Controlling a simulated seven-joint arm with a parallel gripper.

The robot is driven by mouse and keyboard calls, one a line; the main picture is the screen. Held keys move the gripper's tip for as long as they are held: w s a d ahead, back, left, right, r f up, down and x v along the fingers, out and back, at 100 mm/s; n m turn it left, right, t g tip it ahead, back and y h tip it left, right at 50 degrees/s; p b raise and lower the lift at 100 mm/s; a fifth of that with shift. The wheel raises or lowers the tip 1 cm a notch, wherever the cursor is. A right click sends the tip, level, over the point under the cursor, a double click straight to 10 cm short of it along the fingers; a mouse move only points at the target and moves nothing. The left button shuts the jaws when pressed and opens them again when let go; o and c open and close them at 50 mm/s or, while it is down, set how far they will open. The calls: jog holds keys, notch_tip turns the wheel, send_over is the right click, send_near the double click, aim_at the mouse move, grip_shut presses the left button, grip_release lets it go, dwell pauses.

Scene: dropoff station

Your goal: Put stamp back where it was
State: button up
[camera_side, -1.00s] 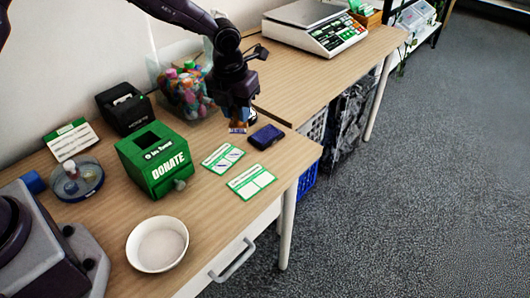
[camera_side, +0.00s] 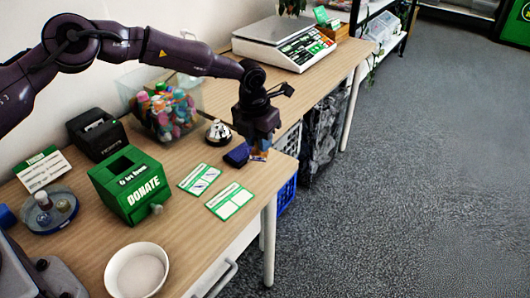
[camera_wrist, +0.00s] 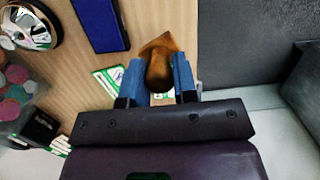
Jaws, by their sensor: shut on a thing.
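The stamp has a brown wooden handle (camera_wrist: 160,62) and sits between the blue-padded fingers of my gripper (camera_wrist: 159,78) in the wrist view. In the side view my gripper (camera_side: 259,150) points down at the right end of the near table, with a little of the stamp (camera_side: 260,157) showing under it. I cannot tell whether the stamp touches the tabletop. The dark blue ink pad (camera_side: 237,154) lies just left of my gripper, and it also shows in the wrist view (camera_wrist: 97,22), apart from the stamp.
A silver bell (camera_side: 218,132) stands behind the pad. Two green-and-white cards (camera_side: 200,179) (camera_side: 230,201) lie in front. A green donate box (camera_side: 130,185), a clear bin of bottles (camera_side: 165,108) and a white bowl (camera_side: 137,270) are further left. The table's right edge is close.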

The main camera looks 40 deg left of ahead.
jog(key=shift+w+d+f, duration=0.2)
jog(key=shift+w+f, duration=0.65)
jog(key=shift+f, duration=0.2)
jog(key=shift+w+f, duration=0.1)
jog(key=shift+f, duration=1.5)
jog(key=shift+f, duration=0.2)
jog(key=o, duration=0.8)
jog(key=shift+r, duration=0.1)
